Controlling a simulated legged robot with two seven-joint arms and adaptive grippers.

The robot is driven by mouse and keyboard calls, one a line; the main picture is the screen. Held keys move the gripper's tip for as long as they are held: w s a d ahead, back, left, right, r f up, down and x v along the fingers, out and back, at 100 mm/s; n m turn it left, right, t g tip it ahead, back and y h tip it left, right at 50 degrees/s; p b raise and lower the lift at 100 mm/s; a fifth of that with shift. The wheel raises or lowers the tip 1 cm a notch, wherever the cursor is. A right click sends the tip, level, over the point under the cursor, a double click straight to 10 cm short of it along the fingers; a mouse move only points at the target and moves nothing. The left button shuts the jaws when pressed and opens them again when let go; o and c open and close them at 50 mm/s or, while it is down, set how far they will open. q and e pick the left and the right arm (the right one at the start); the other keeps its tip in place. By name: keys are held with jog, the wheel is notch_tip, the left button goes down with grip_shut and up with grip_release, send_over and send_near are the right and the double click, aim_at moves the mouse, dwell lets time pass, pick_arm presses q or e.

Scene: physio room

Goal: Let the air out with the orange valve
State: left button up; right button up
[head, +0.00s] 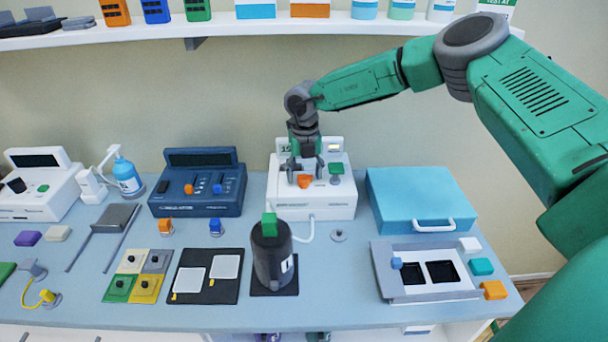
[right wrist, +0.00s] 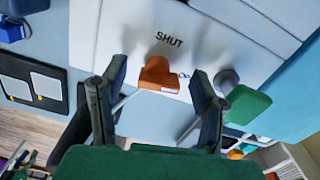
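The orange valve (head: 304,181) is on the front of a white machine (head: 335,205). In the right wrist view the orange valve (right wrist: 158,76) stands out from the white face below the printed word SHUT. My right gripper (head: 305,172) is over the machine, pointing down at the valve. Its two fingers are apart, one on each side of the valve, with visible gaps; I see no contact. A green knob (head: 337,169) is just right of the valve; it also shows in the right wrist view (right wrist: 247,104), beside the right finger. My left gripper is not in view.
A white hose (head: 306,234) runs from the machine toward a dark cylinder (head: 270,255) with a green top. A dark blue console (head: 197,205) stands left, a light blue case (head: 420,200) right. A shelf (head: 240,26) with boxes runs above at the back.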

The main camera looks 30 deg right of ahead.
jog(key=shift+s, duration=0.1)
notch_tip(320, 180, up, 7)
jog(key=shift+r, duration=0.15)
dwell(0.3)
jog(key=shift+d, duration=0.1)
dwell(0.4)
